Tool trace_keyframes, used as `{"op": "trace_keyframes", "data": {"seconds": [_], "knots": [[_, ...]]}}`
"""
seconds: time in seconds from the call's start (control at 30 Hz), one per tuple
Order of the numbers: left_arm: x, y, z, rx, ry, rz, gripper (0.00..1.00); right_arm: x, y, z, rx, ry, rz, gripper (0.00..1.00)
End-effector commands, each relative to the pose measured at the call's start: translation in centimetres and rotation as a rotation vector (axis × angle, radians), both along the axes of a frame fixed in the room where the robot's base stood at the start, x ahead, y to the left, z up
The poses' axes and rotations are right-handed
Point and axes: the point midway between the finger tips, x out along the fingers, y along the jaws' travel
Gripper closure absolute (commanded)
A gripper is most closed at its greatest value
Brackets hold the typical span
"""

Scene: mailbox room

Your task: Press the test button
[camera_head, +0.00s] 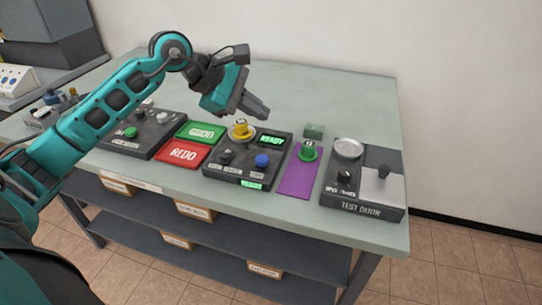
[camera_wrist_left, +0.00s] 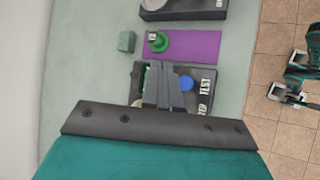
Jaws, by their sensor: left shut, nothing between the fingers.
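The dark control box (camera_head: 215,172) in the middle of the table carries a blue button (camera_head: 262,160), a dark knob (camera_head: 226,154) and a yellow-based piece (camera_head: 240,130) on top. A lit green display reads READY (camera_head: 271,140). In the left wrist view the blue button (camera_wrist_left: 187,84) shows beside the fingers, near lettering that reads TEST (camera_wrist_left: 206,86). My left gripper (camera_head: 262,112) is shut and empty, above the back of the box and apart from the button. In the wrist view its fingers (camera_wrist_left: 160,92) hide part of the box.
A green GOOD plate (camera_head: 202,131) and red REDO plate (camera_head: 183,154) lie left of the box. Right of it are a purple mat (camera_head: 298,182) with a green piece (camera_head: 308,152), a green block (camera_head: 315,130) and the TEST DOOR box (camera_head: 362,208). The table's back is clear.

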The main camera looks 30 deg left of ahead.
Motion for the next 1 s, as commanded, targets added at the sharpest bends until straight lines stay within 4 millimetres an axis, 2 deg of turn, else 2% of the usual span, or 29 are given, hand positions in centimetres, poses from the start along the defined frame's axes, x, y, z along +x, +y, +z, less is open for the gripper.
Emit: {"op": "trace_keyframes", "data": {"seconds": [0.37,0.53,0.67,1.0], "knots": [[0.0,0.0,-0.1,-0.001,0.0,0.0,1.0,-0.2,0.3,-0.2,0.01,0.005,-0.004,1.0],[0.0,0.0,-1.1,-0.003,0.001,0.0,1.0,-0.2,0.5,-0.6,0.016,0.007,-0.007,1.0],[0.0,0.0,-2.4,-0.003,0.001,0.0,1.0,-0.2,0.7,-1.1,0.02,0.009,-0.004,1.0],[0.0,0.0,-7.5,-0.001,0.0,0.001,1.0,0.6,1.8,-2.2,0.038,-0.004,0.019,1.0]]}}
